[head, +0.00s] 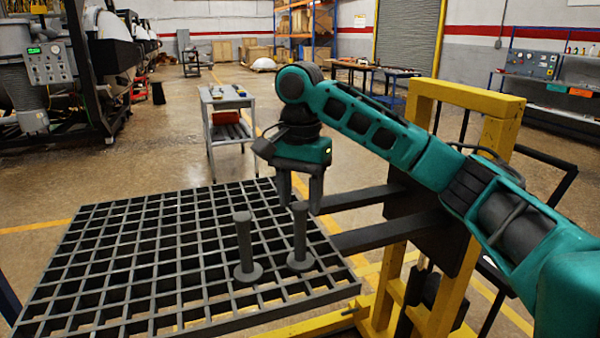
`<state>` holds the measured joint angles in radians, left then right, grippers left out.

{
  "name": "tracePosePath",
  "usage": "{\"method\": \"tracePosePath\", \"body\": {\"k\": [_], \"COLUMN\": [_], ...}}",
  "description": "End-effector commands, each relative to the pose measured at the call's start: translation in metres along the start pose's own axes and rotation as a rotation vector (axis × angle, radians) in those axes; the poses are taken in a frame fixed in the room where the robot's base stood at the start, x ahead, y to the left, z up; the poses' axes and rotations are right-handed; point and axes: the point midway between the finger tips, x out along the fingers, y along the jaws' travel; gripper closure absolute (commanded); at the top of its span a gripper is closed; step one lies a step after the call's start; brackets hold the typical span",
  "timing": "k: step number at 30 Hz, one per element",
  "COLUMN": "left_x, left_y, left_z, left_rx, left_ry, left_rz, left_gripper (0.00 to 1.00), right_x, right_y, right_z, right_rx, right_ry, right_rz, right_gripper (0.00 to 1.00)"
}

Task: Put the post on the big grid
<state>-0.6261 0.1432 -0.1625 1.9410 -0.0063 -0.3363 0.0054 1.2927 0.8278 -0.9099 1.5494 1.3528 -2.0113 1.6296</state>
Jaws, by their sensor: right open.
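The big grid (130,262) is a dark grey open lattice, lying flat in the lower left of the head view. Two grey posts with round flat bases stand upright on it near its right side. The left post (244,245) stands clear of the gripper. The right post (300,245) stands closer to the grid's right edge. My right gripper (300,205) points down with its two fingers apart, and the top of the right post shows between the fingertips. I see no grip on the post. My left gripper is not in view.
The grid lies beside the dark forks (390,232) of a yellow lift frame (494,130) at right. A grey cart (228,103) stands beyond the grid. Furnace equipment (48,66) stands at the far left. Open floor lies between them.

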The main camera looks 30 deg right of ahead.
Motion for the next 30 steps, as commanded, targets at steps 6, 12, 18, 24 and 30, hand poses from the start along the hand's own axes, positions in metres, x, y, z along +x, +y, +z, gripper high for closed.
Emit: {"method": "tracePosePath", "body": {"k": [6,12,18,24,30], "left_x": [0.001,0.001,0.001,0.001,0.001], "left_y": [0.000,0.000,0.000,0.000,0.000], "left_z": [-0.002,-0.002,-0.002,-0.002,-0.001], "left_rx": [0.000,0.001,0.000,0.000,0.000], "left_ry": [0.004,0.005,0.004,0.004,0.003], "left_rz": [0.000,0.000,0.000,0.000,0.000], "left_gripper": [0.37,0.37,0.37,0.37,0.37], "right_x": [-0.031,-0.045,-0.049,-0.048,-0.048], "right_y": [0.000,0.000,0.000,0.000,0.000], "right_z": [-0.001,-0.001,0.000,0.000,0.000], "right_rx": [0.003,0.002,0.002,0.002,0.002], "right_ry": [0.003,0.001,0.000,-0.001,-0.001], "right_rz": [-0.003,-0.001,0.001,0.001,0.000], "right_gripper": [0.50,0.50,0.50,0.50,0.50]}}
